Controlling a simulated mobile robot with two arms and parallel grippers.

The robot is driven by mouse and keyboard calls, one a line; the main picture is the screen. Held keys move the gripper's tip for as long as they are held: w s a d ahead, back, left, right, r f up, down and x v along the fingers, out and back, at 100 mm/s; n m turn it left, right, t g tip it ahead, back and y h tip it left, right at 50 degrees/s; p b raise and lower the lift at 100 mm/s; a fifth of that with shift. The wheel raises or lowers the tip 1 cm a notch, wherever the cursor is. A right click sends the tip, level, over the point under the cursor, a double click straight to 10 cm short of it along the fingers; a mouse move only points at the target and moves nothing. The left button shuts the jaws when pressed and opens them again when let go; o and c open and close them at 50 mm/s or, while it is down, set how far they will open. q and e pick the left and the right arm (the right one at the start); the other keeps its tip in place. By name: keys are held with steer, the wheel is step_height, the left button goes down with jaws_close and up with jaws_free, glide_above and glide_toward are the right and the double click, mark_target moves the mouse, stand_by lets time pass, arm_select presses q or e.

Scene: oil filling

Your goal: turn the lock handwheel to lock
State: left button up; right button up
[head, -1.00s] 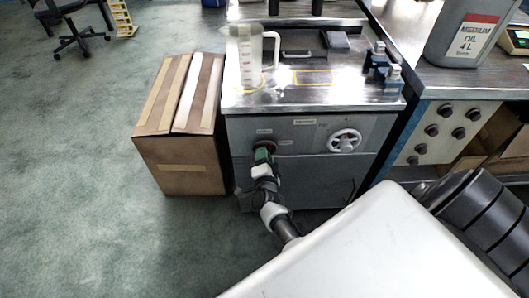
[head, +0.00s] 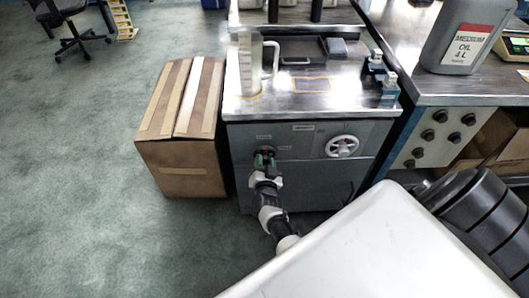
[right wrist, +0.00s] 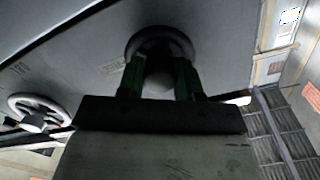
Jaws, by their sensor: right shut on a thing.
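A dark round handwheel (head: 266,149) sits on the left of the grey cabinet's front (head: 310,178). In the right wrist view the same dark handwheel (right wrist: 160,35) has a grey hub. My right gripper (head: 265,159), with green fingers, is shut on this handwheel; its fingers (right wrist: 159,78) reach to the wheel's rim and cover part of it. A white handwheel (head: 342,146) is to its right on the same front, and it shows at the left in the right wrist view (right wrist: 37,113). My left gripper is out of view.
A cardboard box (head: 182,145) stands on the floor just left of the cabinet. A grey oil can (head: 468,35) stands on the right bench.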

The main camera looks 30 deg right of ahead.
stand_by(0.4)
steer(key=o, duration=0.9)
